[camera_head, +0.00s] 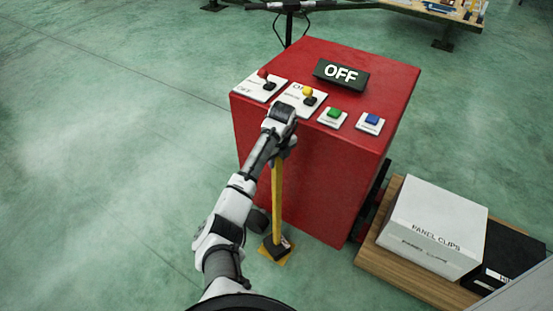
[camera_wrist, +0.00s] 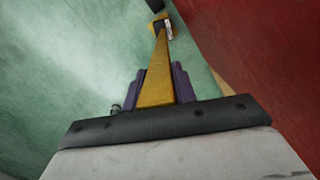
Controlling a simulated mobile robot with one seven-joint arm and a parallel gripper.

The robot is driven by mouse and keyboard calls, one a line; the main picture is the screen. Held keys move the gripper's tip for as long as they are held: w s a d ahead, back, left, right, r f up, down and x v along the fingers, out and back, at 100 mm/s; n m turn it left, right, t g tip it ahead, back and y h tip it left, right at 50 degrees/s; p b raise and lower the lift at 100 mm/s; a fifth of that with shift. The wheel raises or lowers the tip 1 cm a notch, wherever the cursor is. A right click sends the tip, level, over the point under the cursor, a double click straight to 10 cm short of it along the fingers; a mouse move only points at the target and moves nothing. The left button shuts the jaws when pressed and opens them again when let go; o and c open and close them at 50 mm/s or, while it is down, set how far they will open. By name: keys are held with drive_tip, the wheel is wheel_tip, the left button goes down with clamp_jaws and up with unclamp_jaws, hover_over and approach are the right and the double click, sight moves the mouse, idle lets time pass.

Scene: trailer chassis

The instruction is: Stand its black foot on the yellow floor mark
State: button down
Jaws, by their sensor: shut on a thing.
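A yellow post (camera_head: 277,195) is upright in front of the red cabinet, with a black foot (camera_head: 272,247) at its bottom end. The foot appears over the yellow floor mark (camera_head: 281,261), whose yellow edges show around it. I cannot tell whether it touches the floor. My gripper (camera_head: 283,150) is shut on the upper part of the post. In the wrist view, the purple fingers of my gripper (camera_wrist: 158,82) flank the post (camera_wrist: 157,70), which runs away to the black foot (camera_wrist: 157,5) at the top edge. My wrist hides the post's top.
The red cabinet (camera_head: 310,170) stands close behind the post. It carries two levers, a green button (camera_head: 334,113), a blue button (camera_head: 372,119) and an OFF sign (camera_head: 341,73). A white panel clips box (camera_head: 432,225) sits on a wooden pallet at right. Floor at left is clear.

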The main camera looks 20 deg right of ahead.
drive_tip(key=shift+f, duration=0.1)
drive_tip(key=c, duration=1.1)
unclamp_jaws()
drive_tip(key=r, duration=0.3)
drive_tip(key=r+b, duration=0.1)
drive_tip(key=r, duration=0.3)
drive_tip(key=s+r, duration=0.1)
drive_tip(key=r, duration=0.3)
drive_tip(key=shift+d+b, duration=0.15)
drive_tip(key=shift+b, duration=0.2)
drive_tip(key=shift+s+r, duration=0.2)
drive_tip(key=shift+r, duration=0.4)
